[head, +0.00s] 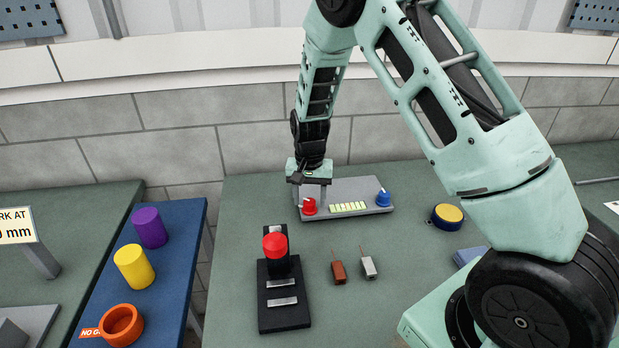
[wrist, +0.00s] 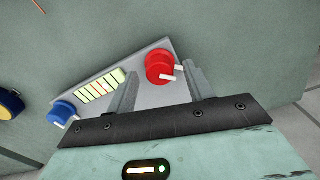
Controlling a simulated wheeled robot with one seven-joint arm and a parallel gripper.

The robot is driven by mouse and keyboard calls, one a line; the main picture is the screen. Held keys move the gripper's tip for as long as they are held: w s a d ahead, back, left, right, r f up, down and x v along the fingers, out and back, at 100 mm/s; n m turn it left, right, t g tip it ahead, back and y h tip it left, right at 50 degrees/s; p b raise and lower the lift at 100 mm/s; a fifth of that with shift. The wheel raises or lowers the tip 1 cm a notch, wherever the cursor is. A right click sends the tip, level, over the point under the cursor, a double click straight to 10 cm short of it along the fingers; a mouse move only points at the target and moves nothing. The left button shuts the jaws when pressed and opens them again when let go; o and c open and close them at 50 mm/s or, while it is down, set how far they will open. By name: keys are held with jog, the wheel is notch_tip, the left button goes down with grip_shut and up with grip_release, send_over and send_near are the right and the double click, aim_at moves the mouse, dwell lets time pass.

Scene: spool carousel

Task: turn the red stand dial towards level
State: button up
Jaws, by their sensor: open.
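The red dial (head: 309,207) sits at the left end of a grey panel (head: 340,190) on the green table. In the wrist view the red dial (wrist: 158,67) has a white pointer bar on it. My gripper (head: 311,190) is above the left end of the panel, pointing down. In the wrist view my gripper (wrist: 161,80) is open, with one finger on each side of the dial's lower part. I cannot tell whether either finger touches it. A row of light yellow-green bars (head: 348,207) is in the middle of the panel. A blue dial (head: 383,198) is at its right end.
A black stand with a red knob (head: 275,243), a brown tag (head: 339,272) and a grey tag (head: 369,267) are in front of the panel. A yellow-topped round button (head: 447,214) is to the right.

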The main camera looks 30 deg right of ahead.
aim_at(310, 201)
notch_tip(310, 201, up, 17)
jog(key=b, duration=0.2)
jog(key=shift+b, duration=0.4)
jog(key=shift+s+f, duration=0.1)
